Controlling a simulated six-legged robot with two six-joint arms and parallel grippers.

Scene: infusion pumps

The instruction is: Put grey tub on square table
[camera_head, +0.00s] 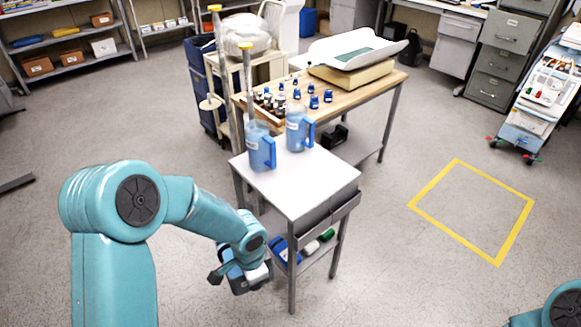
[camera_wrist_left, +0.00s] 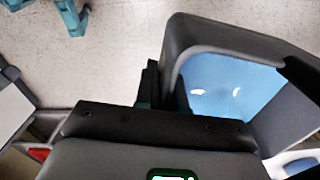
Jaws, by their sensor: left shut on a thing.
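My left gripper (camera_head: 243,272) is low at the front left corner of the small square table (camera_head: 283,190), beside and below its top. It is shut on the grey tub, a dark grey-walled thing with a light blue inside. In the left wrist view the tub (camera_wrist_left: 222,85) fills the right side, its near wall at the gripper's dark fingers (camera_wrist_left: 150,88). In the head view the tub is small and partly hidden by the gripper. The table top has bare white room at its front. My right gripper is not in view; only part of my right arm shows at the lower right.
Two blue jugs (camera_head: 261,148) (camera_head: 299,130) stand on the back part of the square table. A lower shelf (camera_head: 310,262) holds several items. A wooden table (camera_head: 365,92) with bottles and a scale stands behind. A yellow floor square (camera_head: 425,192) is empty at right.

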